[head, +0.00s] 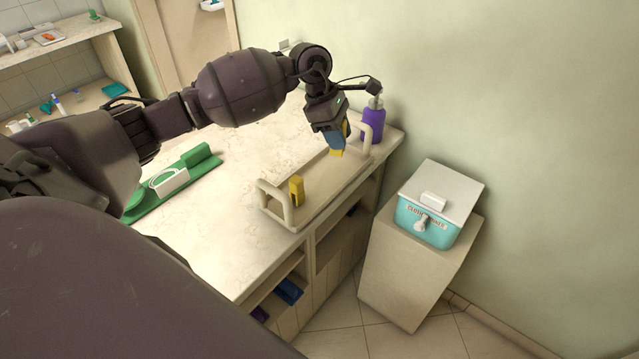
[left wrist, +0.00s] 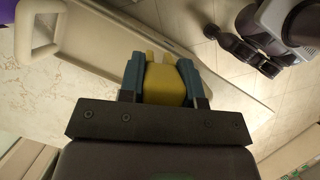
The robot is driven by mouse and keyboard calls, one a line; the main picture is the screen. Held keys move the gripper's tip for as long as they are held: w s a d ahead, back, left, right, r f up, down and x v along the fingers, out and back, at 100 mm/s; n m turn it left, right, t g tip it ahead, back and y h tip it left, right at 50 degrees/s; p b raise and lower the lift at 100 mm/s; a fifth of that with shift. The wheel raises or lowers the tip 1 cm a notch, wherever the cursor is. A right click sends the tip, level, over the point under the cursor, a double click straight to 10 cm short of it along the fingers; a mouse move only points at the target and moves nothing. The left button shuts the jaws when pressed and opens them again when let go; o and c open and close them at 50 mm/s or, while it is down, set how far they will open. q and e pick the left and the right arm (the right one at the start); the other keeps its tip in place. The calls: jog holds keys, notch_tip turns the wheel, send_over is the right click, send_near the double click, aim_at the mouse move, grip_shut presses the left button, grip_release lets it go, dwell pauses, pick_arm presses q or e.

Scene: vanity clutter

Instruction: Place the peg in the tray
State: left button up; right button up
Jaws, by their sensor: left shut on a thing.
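My left gripper (head: 339,140) is over the far half of the beige tray (head: 318,205) in the head view. It is shut on a yellow peg (head: 337,153), whose lower end sticks out below the fingers. In the left wrist view the yellow peg (left wrist: 165,84) sits between the blue-green fingers, with the tray (left wrist: 110,42) beyond. I cannot tell whether the held peg touches the tray floor. A second yellow peg (head: 297,191) stands upright at the near end of the tray, close to its handle. My right gripper is not in view.
A purple pump bottle (head: 373,124) stands beside the tray's far handle. A green holder with a white piece (head: 170,181) lies left on the counter (head: 215,230). A teal box with a white lid (head: 428,218) sits on a separate stand at right.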

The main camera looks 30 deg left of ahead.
pick_arm(q)
jog(key=w+a+r+n+t, duration=0.2)
jog(key=a+r+n, duration=0.2)
jog(key=n, duration=0.1)
jog(key=y+b, duration=0.1)
send_over(333, 189)
jog(key=s+a, duration=0.1)
jog(key=a, duration=0.1)
jog(key=f, duration=2)
jog(key=shift+s+d, duration=0.2)
jog(key=shift+d, duration=0.05)
jog(key=shift+f, duration=0.1)
jog(key=o, duration=0.9)
jog(key=shift+p+v, duration=0.3)
jog(key=shift+v, duration=5.85)
jog(key=shift+w, duration=0.15)
